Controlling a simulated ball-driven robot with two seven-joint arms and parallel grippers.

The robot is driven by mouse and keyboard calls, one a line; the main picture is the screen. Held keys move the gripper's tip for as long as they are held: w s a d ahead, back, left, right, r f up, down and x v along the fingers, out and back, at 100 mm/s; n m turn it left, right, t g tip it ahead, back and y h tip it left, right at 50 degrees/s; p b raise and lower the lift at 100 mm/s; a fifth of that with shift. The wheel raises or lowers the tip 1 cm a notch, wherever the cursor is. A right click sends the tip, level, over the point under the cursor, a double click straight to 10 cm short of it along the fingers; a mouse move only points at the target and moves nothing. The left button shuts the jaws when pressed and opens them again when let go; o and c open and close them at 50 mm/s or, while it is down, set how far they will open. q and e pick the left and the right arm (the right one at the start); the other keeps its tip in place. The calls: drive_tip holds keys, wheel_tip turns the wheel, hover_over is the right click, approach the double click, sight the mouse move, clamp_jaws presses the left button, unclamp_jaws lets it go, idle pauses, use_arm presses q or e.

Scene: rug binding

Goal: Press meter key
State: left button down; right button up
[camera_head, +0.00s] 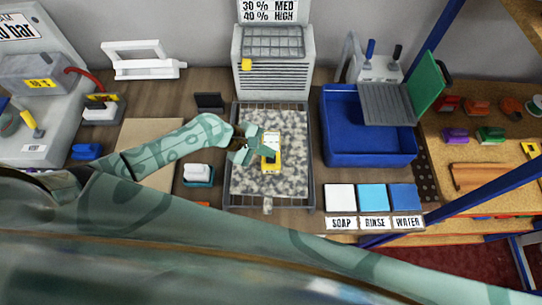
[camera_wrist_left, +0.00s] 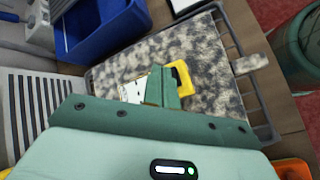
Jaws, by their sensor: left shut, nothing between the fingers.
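The yellow meter (camera_head: 271,161) lies on the speckled grey rug sample (camera_head: 288,180), on the rack in the middle of the head view. My left gripper (camera_head: 256,151) is over the meter from the left, shut and empty. In the left wrist view the shut fingers (camera_wrist_left: 163,87) cover much of the meter, and its yellow end (camera_wrist_left: 184,77) shows beyond them. A pale part with small markings shows beside the fingers. The meter's key cannot be made out, and I cannot tell whether the fingertips touch it. My right gripper is not in view.
A grey louvred unit (camera_head: 272,72) stands behind the rack. A blue tub (camera_head: 366,155) is to the right, with soap, rinse and water pads before it. A small white-topped block (camera_head: 197,173) sits left of the rack, near my left forearm.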

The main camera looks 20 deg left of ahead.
use_arm(q)
drive_tip(key=shift+f, duration=0.3)
drive_tip(key=shift+f+b, duration=0.35)
drive_tip(key=shift+f, duration=0.15)
idle(0.6)
drive_tip(key=shift+r, duration=0.1)
drive_tip(key=shift+r+p, duration=0.85)
drive_tip(key=shift+p, duration=0.25)
wheel_tip(320, 180, up, 5)
drive_tip(key=p, duration=0.5)
drive_tip(key=shift+r+p, duration=0.1)
drive_tip(key=shift+p, duration=0.2)
idle(0.4)
